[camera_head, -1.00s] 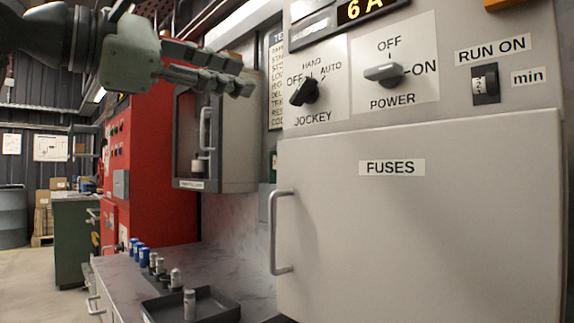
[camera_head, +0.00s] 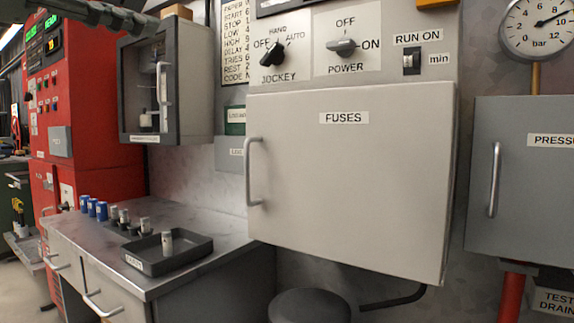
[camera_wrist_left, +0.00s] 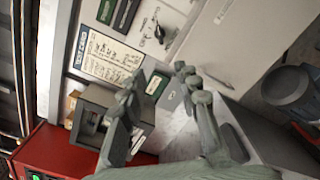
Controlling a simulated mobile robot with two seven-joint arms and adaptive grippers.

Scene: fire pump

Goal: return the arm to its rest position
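My left gripper (camera_head: 138,18) shows at the top left edge of the head view, in front of the upper part of the small glass-fronted cabinet. My right gripper is in neither view.
The closed FUSES door (camera_head: 350,190) fills the centre, with JOCKEY (camera_head: 271,54) and POWER (camera_head: 343,47) knobs above. A glass-fronted cabinet (camera_head: 128,90) hangs left. A counter (camera_head: 205,218) holds a dark tray (camera_head: 190,257) and several fuses. A pressure gauge (camera_head: 541,24) is right.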

